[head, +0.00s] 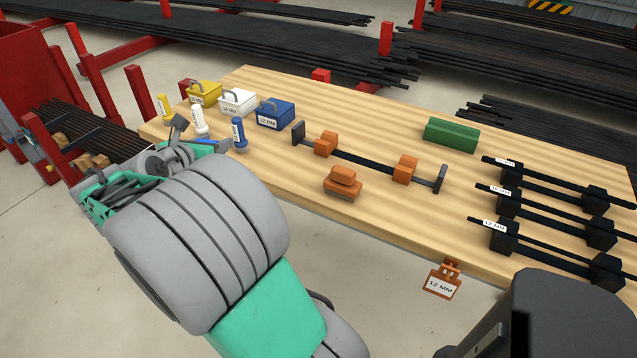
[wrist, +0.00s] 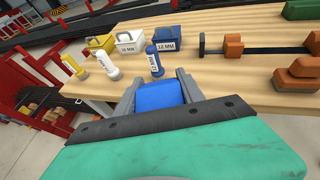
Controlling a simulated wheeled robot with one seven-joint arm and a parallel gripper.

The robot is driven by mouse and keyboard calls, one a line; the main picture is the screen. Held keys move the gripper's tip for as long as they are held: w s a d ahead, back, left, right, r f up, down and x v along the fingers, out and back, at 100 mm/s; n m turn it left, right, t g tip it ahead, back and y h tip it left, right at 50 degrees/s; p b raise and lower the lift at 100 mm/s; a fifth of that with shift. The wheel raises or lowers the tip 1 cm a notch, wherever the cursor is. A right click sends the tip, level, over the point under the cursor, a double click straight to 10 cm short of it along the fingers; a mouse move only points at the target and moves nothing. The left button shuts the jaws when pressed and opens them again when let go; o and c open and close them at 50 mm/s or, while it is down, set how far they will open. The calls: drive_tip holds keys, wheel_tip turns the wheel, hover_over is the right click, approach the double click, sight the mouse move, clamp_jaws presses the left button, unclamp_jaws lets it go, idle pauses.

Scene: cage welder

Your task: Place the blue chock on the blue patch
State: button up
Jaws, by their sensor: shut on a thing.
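My gripper (wrist: 158,92) is shut on a blue block (wrist: 160,97), which I take for the blue chock. It sits between the two grey fingers in the wrist view. In the head view, a sliver of blue (head: 208,142) shows at my gripper, mostly hidden by the arm. The gripper is at the table's near left edge, in front of the blue 12 MM bottle (head: 238,134). I cannot make out a blue patch in either view.
The wooden table (head: 400,235) holds yellow, white and blue (head: 276,114) boxes with matching bottles. A dark bar with orange blocks (head: 404,169) lies mid-table, near a loose orange piece (head: 342,184). A green block (head: 452,134) and labelled dark bars stand right. Red racks (head: 100,85) stand left.

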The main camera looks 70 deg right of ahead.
drive_tip(key=s+d+r+m+g+b, duration=0.1)
drive_tip(key=s+d+m+g, duration=0.25)
drive_tip(key=s+d, duration=0.5)
drive_tip(key=shift+g, duration=0.25)
drive_tip(key=s+d+f+b, duration=0.1)
drive_tip(key=s+d+f, duration=0.3)
drive_tip(key=s+d+f+b, duration=0.1)
drive_tip(key=s+d+f, duration=0.3)
drive_tip(key=d, duration=0.1)
drive_tip(key=shift+s+d+f+b, duration=0.1)
drive_tip(key=shift+s+f+b, duration=0.15)
drive_tip(key=shift+f+b, duration=0.15)
drive_tip(key=shift+s+d+f, duration=0.1)
drive_tip(key=shift+d+f, duration=0.1)
drive_tip(key=shift+f, duration=1.6)
drive_tip(key=shift+f, duration=0.2)
drive_tip(key=o, duration=1.4)
